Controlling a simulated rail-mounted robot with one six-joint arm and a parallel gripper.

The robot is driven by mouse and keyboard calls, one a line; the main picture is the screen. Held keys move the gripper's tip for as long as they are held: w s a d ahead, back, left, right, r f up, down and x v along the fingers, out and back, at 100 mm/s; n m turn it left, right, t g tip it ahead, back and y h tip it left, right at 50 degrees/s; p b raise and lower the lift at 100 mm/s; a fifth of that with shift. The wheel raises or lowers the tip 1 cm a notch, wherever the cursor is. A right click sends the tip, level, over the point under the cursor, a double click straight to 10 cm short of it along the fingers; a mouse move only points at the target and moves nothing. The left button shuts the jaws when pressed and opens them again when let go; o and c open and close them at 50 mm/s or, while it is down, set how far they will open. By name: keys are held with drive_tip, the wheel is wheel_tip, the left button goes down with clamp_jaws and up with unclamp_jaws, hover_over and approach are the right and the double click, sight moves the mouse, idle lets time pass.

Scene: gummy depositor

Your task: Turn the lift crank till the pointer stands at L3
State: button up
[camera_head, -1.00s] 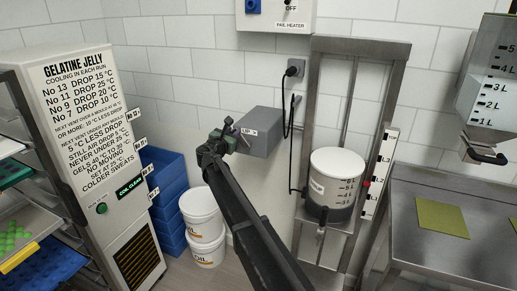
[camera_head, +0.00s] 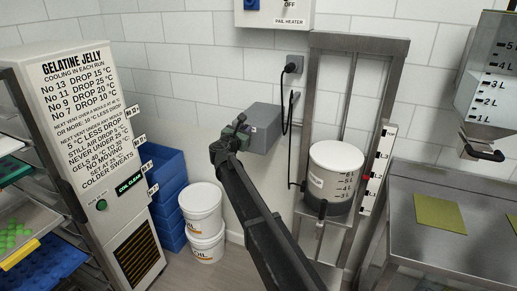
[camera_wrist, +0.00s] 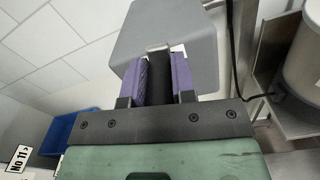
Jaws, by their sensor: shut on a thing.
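The lift's grey crank box (camera_head: 266,128) is on the wall left of the lift frame. My gripper (camera_head: 241,127) is at its left side. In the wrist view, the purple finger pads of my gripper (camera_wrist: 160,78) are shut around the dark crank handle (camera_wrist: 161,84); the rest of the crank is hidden. A white pail (camera_head: 337,160) with a dark lower part sits on the lift carriage within the steel frame (camera_head: 400,75). A small red pointer (camera_head: 366,177) stands partway along the white level scale (camera_head: 383,148). The scale's lettering is too small to read surely.
A steel table (camera_head: 400,205) with a green mat (camera_head: 440,214) is at right, below a graduated hopper (camera_head: 492,85). White tubs (camera_head: 202,205) and blue crates (camera_head: 165,190) stand below left of my arm. A cooling cabinet (camera_head: 90,130) is at left. A black cable hangs beside the crank box.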

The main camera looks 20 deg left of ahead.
drive_tip(key=d, duration=0.1)
drive_tip(key=d+f, duration=0.1)
drive_tip(key=shift+d, duration=0.35)
drive_tip(key=d+f+b, duration=0.2)
drive_tip(key=shift+s+d+f+b, duration=0.15)
drive_tip(key=shift+s+b, duration=0.05)
drive_tip(key=shift+b, duration=0.2)
drive_tip(key=f+b, duration=0.1)
drive_tip(key=d+f+b, duration=0.1)
drive_tip(key=f+b, duration=0.1)
